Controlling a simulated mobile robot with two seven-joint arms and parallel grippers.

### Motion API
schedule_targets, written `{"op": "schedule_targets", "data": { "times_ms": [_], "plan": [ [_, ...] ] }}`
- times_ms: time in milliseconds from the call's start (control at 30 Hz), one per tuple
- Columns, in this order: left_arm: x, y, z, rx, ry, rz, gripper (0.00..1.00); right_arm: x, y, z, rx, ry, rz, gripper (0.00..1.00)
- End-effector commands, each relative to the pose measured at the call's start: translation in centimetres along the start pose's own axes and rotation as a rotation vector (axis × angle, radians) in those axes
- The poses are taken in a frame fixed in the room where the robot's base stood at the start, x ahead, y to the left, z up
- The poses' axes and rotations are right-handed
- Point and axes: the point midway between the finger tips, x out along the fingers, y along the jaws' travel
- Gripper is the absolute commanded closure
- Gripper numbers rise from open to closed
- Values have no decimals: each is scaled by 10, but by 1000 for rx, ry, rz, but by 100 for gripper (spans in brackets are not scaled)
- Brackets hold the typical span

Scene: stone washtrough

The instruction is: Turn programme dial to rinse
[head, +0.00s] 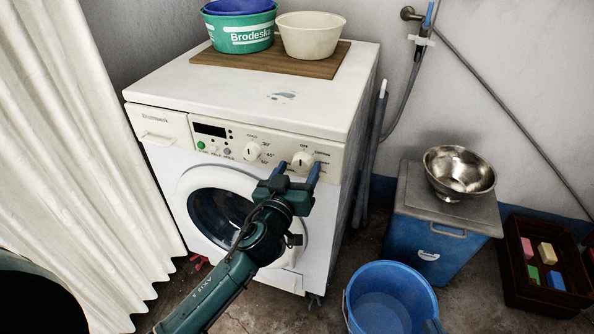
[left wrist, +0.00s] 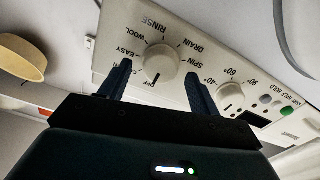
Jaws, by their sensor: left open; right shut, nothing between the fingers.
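The programme dial (head: 301,161) is a round white knob at the right of the washing machine's panel. In the left wrist view, the dial (left wrist: 162,63) appears turned over, with RINSE, DRAIN, SPIN, WOOL and EASY printed around it. Its dark mark appears to point at the OFF label, with RINSE elsewhere on the ring. My left gripper (head: 297,170) is open just in front of the dial. In the left wrist view, its blue fingers (left wrist: 158,75) are on either side of the dial, with gaps showing. I cannot tell how deep they reach.
A temperature dial (head: 252,151) sits left on the same panel (left wrist: 283,82). The machine's top (head: 235,88) holds a board with tubs (head: 311,36). A white curtain (head: 75,150) hangs at left. A blue bucket (head: 390,300) and blue box (head: 425,245) stand at right.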

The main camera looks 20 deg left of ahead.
Motion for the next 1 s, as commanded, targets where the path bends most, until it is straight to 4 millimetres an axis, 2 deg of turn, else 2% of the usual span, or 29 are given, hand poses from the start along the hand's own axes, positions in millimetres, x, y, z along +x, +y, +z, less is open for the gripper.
{"op": "schedule_targets", "data": {
  "times_ms": [267, 833, 1000],
  "plan": [
    [2, 0, 0, 0, -1, -1, 37, 0, 0, 0, 0, -1, 0, 100],
    [2, 0, 0, 0, -1, -1, 82, 0, 0, 0, 0, -1, 0, 100],
    [1, 0, 0, 7, -1, -1, 82, 0, 0, 0, 0, 0, 0, 100]
  ]
}}
